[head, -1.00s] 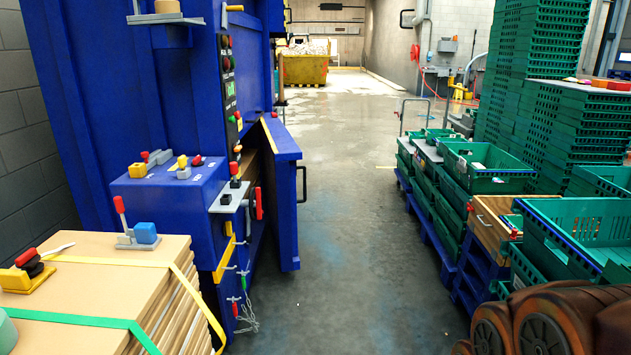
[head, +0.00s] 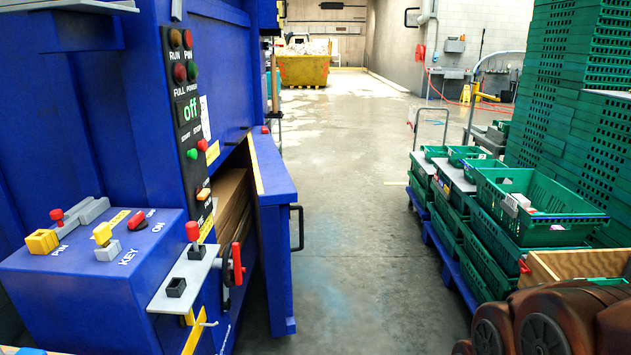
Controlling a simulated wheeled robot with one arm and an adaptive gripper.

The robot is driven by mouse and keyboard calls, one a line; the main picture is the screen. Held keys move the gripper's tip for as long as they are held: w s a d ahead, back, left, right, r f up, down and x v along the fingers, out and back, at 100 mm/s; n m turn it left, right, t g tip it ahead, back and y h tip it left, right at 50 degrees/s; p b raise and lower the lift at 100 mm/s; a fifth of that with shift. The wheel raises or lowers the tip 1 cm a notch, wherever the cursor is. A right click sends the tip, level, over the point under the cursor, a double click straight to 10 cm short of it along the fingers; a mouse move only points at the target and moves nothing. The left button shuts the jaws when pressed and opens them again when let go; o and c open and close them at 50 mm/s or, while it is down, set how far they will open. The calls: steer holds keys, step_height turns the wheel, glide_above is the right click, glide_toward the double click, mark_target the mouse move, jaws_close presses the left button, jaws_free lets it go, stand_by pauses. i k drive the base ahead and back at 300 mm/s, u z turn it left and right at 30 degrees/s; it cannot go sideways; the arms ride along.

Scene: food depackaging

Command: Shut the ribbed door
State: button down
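A blue door (head: 278,265) on the blue machine (head: 140,120) stands ajar, swung out toward the aisle. I see it mostly edge-on, so I cannot make out ribs on its face. A black handle (head: 300,228) sits on its right side. Brown cardboard (head: 230,195) shows inside the opening behind the door. A red-handled black latch wheel (head: 232,265) is on the machine's near side of the opening. My gripper is not in view.
The control panel (head: 190,115) reads "off". A control box (head: 100,270) with a projecting grey bracket (head: 185,280) juts out at the near left. Green crates (head: 540,210) on blue pallets line the right. The wet concrete aisle (head: 350,200) between is clear.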

mark_target(273, 188)
steer(key=i, duration=2.25)
steer(key=u, duration=1.35)
steer(key=i, duration=0.45)
